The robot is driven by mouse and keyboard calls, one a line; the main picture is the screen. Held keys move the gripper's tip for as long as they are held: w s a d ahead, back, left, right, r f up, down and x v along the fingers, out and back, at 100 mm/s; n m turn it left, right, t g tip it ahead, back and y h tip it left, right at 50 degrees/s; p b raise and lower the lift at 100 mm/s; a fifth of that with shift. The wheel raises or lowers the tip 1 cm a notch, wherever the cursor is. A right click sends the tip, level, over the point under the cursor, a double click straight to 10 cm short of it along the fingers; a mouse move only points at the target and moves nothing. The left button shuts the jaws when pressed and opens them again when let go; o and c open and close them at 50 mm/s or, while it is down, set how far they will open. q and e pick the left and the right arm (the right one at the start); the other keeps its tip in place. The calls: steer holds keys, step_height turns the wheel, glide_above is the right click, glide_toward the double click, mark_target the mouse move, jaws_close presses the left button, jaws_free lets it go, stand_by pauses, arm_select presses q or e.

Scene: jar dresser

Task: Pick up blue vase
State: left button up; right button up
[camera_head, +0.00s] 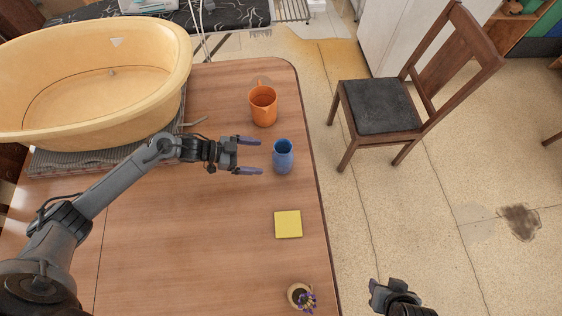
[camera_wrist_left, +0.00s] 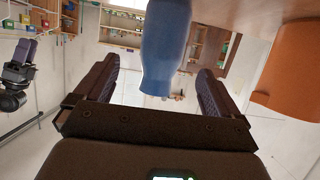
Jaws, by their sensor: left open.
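The blue vase (camera_head: 284,158) stands upright on the wooden table, near its right edge. My left gripper (camera_head: 261,156) is open, with its two fingers pointing right at the vase. In the head view the fingertips end just short of the vase, and nothing is held. In the left wrist view the blue vase (camera_wrist_left: 166,45) shows between and beyond the open fingers (camera_wrist_left: 158,90). Only the end of my right gripper (camera_head: 388,290) shows at the bottom right, over the floor; its finger opening is not clear.
An orange mug (camera_head: 263,106) stands behind the vase; it also shows in the left wrist view (camera_wrist_left: 290,70). A yellow square (camera_head: 288,224) and a small flower pot (camera_head: 300,296) are nearer the front. A large yellow basin (camera_head: 150,110) fills the back left. A chair (camera_head: 380,106) stands right of the table.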

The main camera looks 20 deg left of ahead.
mark_target(283, 158)
arm_select(q)
steer(key=x, duration=0.4)
steer(key=shift+w+d+f+b, duration=0.1)
steer(key=shift+w+d+b, duration=0.1)
steer(key=shift+w+b, duration=0.2)
steer(key=shift+w+d+f, duration=0.3)
steer(key=shift+d, duration=0.1)
steer(key=shift+f+b+x, duration=0.2)
steer(key=shift+b+x, duration=0.2)
steer(key=shift+x, duration=1.95)
steer(key=shift+s+a, duration=0.1)
arm_select(e)
steer(key=shift+a+f, duration=0.2)
steer(key=shift+f, duration=0.3)
steer(key=shift+a+f, duration=0.2)
steer(key=shift+f, duration=0.3)
arm_select(q)
steer(key=c, duration=0.7)
steer(key=shift+r, duration=0.1)
steer(key=c, duration=0.7)
